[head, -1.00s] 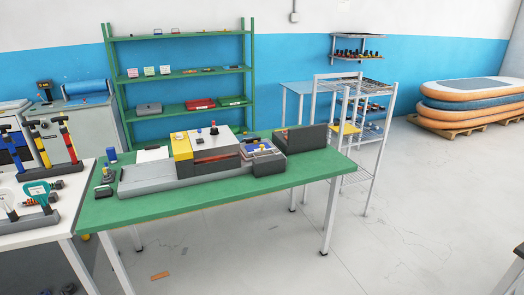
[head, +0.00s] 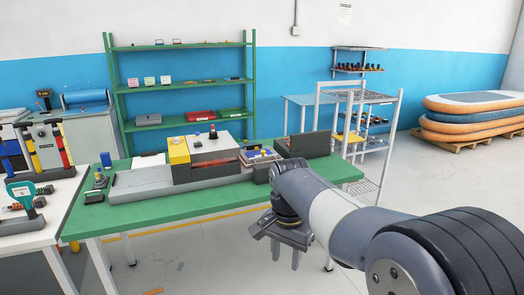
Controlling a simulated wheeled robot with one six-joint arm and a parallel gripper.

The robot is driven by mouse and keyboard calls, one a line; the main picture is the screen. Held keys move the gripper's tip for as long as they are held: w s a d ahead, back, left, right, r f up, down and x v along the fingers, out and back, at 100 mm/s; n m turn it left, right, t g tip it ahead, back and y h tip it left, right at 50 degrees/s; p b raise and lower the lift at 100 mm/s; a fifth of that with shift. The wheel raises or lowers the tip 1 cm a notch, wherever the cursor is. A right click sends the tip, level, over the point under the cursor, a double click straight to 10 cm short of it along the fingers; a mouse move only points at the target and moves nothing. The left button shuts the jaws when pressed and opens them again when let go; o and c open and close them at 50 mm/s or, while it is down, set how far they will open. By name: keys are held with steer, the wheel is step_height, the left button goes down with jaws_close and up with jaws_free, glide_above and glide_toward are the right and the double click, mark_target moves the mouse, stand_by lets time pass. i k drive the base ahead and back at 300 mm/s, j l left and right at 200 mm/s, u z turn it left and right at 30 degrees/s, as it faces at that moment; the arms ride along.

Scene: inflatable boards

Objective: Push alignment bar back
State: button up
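A grey fixture with a long, low light-grey base (head: 140,185) lies on the green table (head: 190,208). On it are a yellow block (head: 179,150), a light-grey box with a dark knob (head: 212,146) and a dark grey front block (head: 207,172). I cannot tell for certain which part is the alignment bar; it may be the long grey piece along the front. My gripper (head: 285,254) hangs in front of the table's right front edge, apart from the fixture. Its two fingers point down with a gap between them, and it holds nothing visible.
A dark open box (head: 302,144) and a small tray of parts (head: 260,157) stand at the table's right. A white table with tools (head: 45,200) is at left. A green shelf (head: 185,82) stands behind; a metal rack (head: 375,130) stands at right.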

mark_target(263, 152)
steer(key=i+u, duration=0.1)
steer(key=i, duration=1.35)
steer(key=i+l+u, duration=0.15)
steer(key=i, duration=0.6)
steer(key=i+l, duration=0.1)
steer(key=i, duration=0.65)
steer(key=j+u, duration=0.05)
